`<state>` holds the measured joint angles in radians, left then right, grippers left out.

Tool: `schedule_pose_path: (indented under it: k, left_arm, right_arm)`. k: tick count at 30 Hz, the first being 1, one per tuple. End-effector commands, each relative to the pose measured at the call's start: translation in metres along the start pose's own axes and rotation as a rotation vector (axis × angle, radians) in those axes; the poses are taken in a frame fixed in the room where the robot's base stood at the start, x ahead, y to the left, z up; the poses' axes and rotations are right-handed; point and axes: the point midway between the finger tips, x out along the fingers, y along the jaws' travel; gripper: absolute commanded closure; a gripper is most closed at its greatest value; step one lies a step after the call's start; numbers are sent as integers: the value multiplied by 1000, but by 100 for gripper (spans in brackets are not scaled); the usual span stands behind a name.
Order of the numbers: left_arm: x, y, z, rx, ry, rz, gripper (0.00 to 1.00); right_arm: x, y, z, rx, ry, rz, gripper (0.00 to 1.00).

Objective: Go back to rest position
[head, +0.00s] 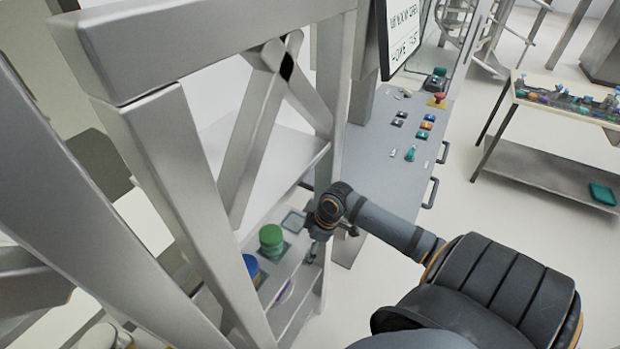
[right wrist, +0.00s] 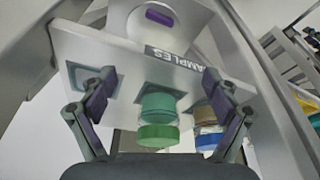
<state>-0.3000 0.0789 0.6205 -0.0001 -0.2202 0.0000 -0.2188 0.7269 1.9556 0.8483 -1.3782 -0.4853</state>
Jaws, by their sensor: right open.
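My right gripper (head: 314,243) is by the open side of a grey metal rack, at the end of my arm that comes in from the lower right. In the right wrist view the right gripper (right wrist: 165,105) has its two fingers spread wide, with nothing gripped. A green-lidded jar (head: 271,240) stands on a rack shelf, left of the gripper in the head view. In the right wrist view the green jar (right wrist: 158,118) shows beyond the gap between the fingers. My left gripper is in neither view.
The rack's posts and cross braces (head: 165,170) stand close on the left. A blue jar (head: 252,268) stands near the green one. A shelf edge reads "SAMPLES" (right wrist: 173,57). A control panel (head: 385,150) lies beyond my arm. A table (head: 560,85) stands far right, with open floor before it.

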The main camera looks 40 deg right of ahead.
Motion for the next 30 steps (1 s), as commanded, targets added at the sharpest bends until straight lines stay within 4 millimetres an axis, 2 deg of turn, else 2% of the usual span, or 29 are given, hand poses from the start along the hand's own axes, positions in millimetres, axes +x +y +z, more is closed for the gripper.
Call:
schedule_pose_path:
  k: [9, 11, 16, 21, 30]
  left_arm:
    - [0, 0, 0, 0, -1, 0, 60]
    - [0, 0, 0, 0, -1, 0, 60]
    - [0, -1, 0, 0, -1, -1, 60]
    - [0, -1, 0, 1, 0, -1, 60]
    - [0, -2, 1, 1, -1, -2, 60]
  right_arm:
    - [0, 0, 0, 0, 0, 0, 11]
    - [2, -5, 0, 5, -1, 0, 11]
    - [11, -52, -2, 91, -10, 36, 11]
    - [1, -91, -2, 251, -12, 119, 11]
    - [-41, -120, 15, 593, -14, 281, 11]
